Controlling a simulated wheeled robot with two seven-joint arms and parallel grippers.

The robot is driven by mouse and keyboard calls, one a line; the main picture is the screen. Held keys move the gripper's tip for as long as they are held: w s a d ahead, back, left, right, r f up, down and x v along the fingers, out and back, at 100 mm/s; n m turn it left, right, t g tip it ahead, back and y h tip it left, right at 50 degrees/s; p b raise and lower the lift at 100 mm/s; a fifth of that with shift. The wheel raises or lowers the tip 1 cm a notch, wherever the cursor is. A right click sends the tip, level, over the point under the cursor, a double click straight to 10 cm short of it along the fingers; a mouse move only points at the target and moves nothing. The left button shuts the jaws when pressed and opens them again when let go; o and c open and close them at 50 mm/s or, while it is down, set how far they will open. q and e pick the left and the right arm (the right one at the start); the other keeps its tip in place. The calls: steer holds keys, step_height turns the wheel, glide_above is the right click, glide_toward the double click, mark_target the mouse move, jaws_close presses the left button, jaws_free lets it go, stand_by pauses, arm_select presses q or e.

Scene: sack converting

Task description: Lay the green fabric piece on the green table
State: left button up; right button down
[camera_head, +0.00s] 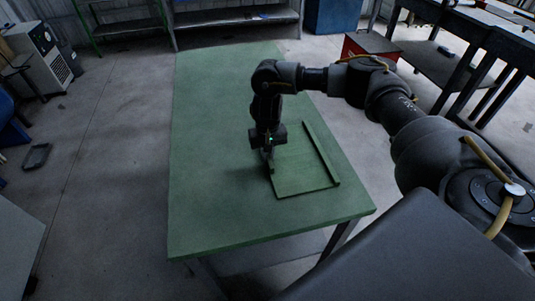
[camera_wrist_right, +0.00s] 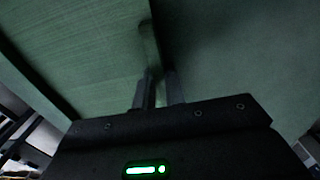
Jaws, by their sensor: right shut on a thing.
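The green table (camera_head: 209,190) stands in the middle of the head view. The green fabric piece (camera_head: 303,180) lies on the table's right part, close to its right edge. Its left and right edges look raised or folded. My right gripper (camera_head: 269,158) points down at the fabric's left edge. In the right wrist view its fingers (camera_wrist_right: 158,92) are shut on the raised edge of the fabric (camera_wrist_right: 95,60). The bare table (camera_wrist_right: 225,60) shows on the other side of the fingers. My left gripper is not in view.
The table's left and far parts are bare. A red box (camera_head: 368,44) stands on the floor beyond the right arm. Dark workbenches (camera_head: 450,62) are at the upper right. A shelf (camera_head: 235,16) is at the back, and a grey machine (camera_head: 42,58) is at the upper left.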

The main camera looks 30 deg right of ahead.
steer(key=c, duration=1.5)
jaws_free()
steer(key=shift+f, duration=0.1)
steer(key=shift+o, duration=0.2)
step_height(320, 180, up, 12)
steer(key=p, duration=0.1)
steer(key=shift+r, duration=0.2)
steer(key=shift+a, duration=0.1)
